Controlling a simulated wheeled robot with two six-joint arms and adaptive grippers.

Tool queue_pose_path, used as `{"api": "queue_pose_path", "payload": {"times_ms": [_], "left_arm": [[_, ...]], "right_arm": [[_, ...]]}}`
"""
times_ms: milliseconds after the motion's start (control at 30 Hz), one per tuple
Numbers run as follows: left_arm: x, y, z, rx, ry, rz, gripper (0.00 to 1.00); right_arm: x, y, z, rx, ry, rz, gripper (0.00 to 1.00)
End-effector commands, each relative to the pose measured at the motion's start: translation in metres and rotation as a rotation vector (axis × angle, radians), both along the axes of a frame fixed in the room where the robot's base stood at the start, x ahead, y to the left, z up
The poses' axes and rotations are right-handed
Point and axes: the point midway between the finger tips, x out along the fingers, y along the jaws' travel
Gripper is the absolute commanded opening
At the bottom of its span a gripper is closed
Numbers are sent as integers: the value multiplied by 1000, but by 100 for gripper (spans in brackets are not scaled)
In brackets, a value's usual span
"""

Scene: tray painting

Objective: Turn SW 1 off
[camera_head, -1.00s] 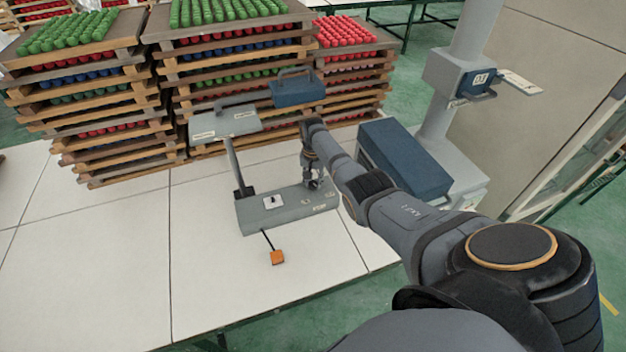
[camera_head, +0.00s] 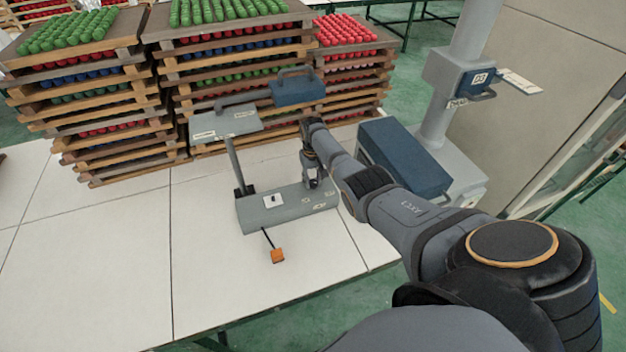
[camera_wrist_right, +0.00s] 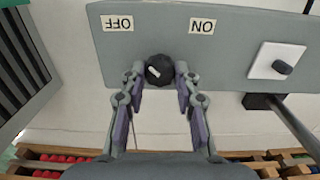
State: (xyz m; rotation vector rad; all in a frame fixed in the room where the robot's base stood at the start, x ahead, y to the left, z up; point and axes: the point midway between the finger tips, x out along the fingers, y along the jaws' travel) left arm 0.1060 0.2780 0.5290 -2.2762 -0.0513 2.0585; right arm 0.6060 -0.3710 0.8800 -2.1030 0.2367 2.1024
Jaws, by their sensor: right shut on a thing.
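A grey switch box (camera_head: 290,215) stands on the white table. In the right wrist view, where its labels appear upside down, a black round knob (camera_wrist_right: 158,70) sits between an OFF label (camera_wrist_right: 117,23) and an ON label (camera_wrist_right: 202,25). The knob's white mark slants up and left, toward the OFF side. My right gripper (camera_wrist_right: 159,78) is shut on the knob, one finger on each side. The gripper also shows at the box's right end in the head view (camera_head: 315,184). I cannot read SW 1 on any label. My left gripper is not in view.
A white plate with a small dark switch (camera_wrist_right: 283,67) is on the same box. A grey post carries a panel (camera_head: 228,124) above the box. Stacked wooden trays (camera_head: 120,165) stand behind; a blue case (camera_head: 405,160) is right.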

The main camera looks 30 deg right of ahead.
Motion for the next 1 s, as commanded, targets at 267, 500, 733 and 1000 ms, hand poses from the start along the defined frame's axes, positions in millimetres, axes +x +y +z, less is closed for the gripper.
{"api": "queue_pose_path", "payload": {"times_ms": [267,500,733,1000], "left_arm": [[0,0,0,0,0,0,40],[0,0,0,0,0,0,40],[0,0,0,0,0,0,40],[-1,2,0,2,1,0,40]], "right_arm": [[0,0,0,0,1,6,0],[0,0,0,0,1,5,47],[0,0,0,0,0,4,54],[1,-1,14,-1,-2,3,54]]}}
